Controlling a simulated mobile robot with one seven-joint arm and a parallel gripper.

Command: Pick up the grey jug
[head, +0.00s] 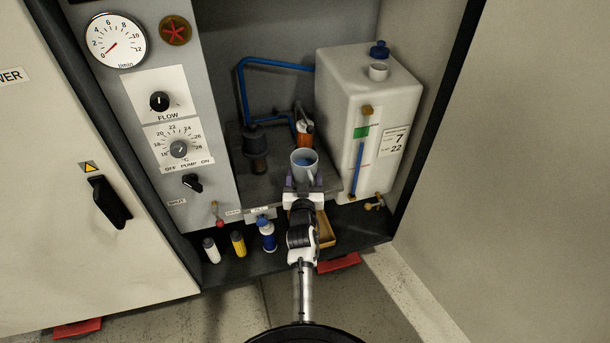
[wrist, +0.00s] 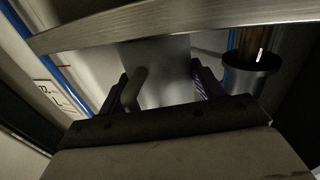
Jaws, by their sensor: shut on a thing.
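The grey jug (head: 304,160) is upright in the head view, with blue inside its open top. My gripper (head: 303,184) is at its near side, with the jaws shut on the jug's body. In the wrist view the jug (wrist: 165,70) fills the gap between the two fingers of my gripper (wrist: 162,88), and its handle (wrist: 131,92) shows beside the left finger. Whether the jug touches the shelf below it cannot be told.
A white tank (head: 345,90) with a blue cap stands right of the jug. A dark cylinder (head: 255,145) and an orange-brown bottle (head: 304,127) stand behind it. Several small bottles (head: 238,243) and a tan tray (head: 325,232) are on the lower ledge. A control panel (head: 165,110) is on the left.

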